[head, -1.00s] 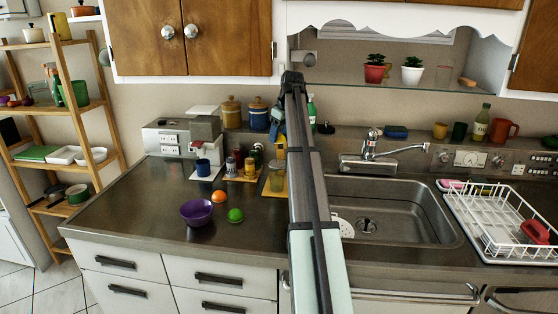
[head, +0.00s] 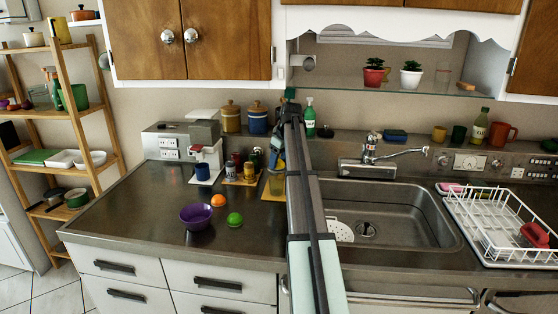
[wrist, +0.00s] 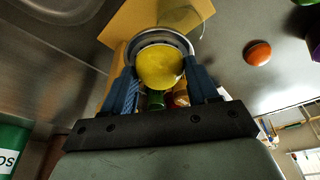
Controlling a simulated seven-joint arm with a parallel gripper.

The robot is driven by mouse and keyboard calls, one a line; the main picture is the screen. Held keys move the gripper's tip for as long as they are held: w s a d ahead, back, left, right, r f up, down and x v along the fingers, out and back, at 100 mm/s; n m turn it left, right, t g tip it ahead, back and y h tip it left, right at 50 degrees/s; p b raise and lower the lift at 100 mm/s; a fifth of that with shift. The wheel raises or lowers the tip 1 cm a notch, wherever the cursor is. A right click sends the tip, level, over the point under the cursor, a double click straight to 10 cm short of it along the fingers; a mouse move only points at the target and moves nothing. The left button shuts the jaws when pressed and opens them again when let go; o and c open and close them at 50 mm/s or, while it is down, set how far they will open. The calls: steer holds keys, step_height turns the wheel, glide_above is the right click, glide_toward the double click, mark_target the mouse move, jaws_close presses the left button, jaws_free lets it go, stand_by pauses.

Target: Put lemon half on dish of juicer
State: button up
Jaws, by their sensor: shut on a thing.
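A yellow lemon half (wrist: 160,66) shows as a round face between the two blue fingers of my gripper (wrist: 163,80) in the wrist view. My gripper is shut on it. A round metallic rim, apparently the juicer dish (wrist: 160,34), rings the lemon half in that view; I cannot tell whether they touch. In the head view my gripper (head: 277,152) is partly hidden by my arm, above a clear vessel that looks like the juicer (head: 276,184) on a yellow mat (head: 268,195).
An orange half (head: 218,200), a lime (head: 235,218) and a purple bowl (head: 196,216) stand left of the mat. A soap bottle (head: 310,117) stands behind my arm. The sink (head: 390,205) is at right.

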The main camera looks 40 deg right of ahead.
steer(key=shift+f, duration=0.15)
steer(key=o, duration=1.1)
steer(key=shift+c, duration=0.2)
steer(key=v, duration=1.2)
steer(key=shift+w, duration=0.1)
